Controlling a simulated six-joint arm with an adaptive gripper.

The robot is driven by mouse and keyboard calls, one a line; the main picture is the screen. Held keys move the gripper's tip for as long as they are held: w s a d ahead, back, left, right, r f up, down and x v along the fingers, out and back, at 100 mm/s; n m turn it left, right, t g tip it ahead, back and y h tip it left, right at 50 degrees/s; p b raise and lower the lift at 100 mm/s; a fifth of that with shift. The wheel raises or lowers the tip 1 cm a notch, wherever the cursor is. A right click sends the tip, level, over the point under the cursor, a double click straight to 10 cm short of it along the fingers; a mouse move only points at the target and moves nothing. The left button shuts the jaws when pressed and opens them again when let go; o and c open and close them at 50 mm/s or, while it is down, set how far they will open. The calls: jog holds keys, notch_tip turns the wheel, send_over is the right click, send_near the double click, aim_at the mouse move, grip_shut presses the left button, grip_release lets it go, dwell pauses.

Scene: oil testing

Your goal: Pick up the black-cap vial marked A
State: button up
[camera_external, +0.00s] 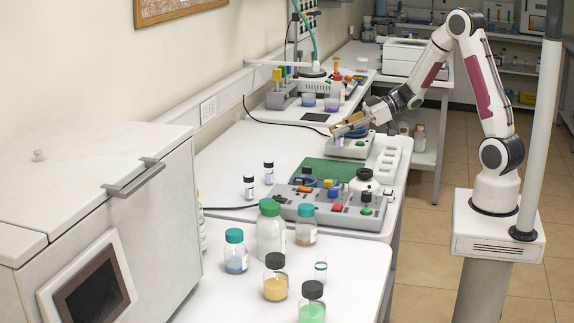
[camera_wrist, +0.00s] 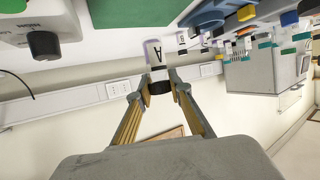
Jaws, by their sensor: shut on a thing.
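The black-cap vial marked A (camera_wrist: 154,55) is in the wrist view, with a white label bearing a dark "A" and its black cap between the fingertips. My gripper (camera_wrist: 158,86) is shut on the vial at the cap. In the external view my gripper (camera_external: 342,129) is above the small grey device at the back of the bench. The held vial is small and hard to make out there. Two other black-cap vials, a nearer one (camera_external: 249,187) and a farther one (camera_external: 268,172), stand upright on the white bench; their markings are unreadable.
A grey device (camera_external: 345,148) is below my gripper. A green mat (camera_external: 325,170) and a grey control panel (camera_external: 330,214) lie nearer. Bottles, including a green-cap one (camera_external: 270,235), stand in front. A large white cabinet (camera_external: 90,190) is at left. Bench around the two vials is partly clear.

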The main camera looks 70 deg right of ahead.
jog(key=shift+r, duration=1.5)
